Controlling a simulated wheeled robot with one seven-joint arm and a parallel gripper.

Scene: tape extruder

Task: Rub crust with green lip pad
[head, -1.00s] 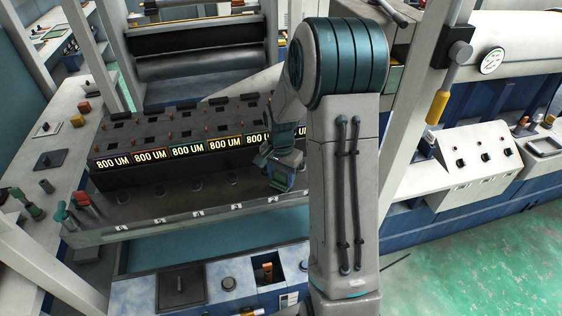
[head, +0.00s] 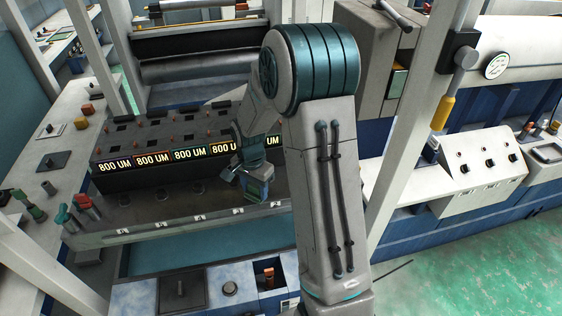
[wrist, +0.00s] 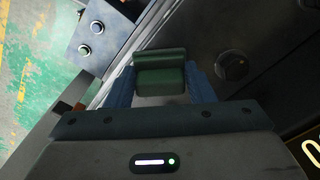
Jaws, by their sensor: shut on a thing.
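A dark green pad (wrist: 160,82) sits between the blue fingers of my gripper (wrist: 162,90) in the wrist view, and the gripper is shut on it. In the head view my gripper (head: 256,188) is over the grey ledge (head: 150,212) in front of the 800 UM displays, near the right part of the extruder's die. The pad is too small there to tell whether it touches the ledge. I cannot make out the crust in either view.
The lit displays (head: 152,160) stand behind the ledge. Handled tools (head: 82,202) stand at its left end. A blue-sided counter (head: 228,285) with an orange piece (head: 268,274) in a slot lies in front. A round knob (wrist: 233,67) shows right of the pad.

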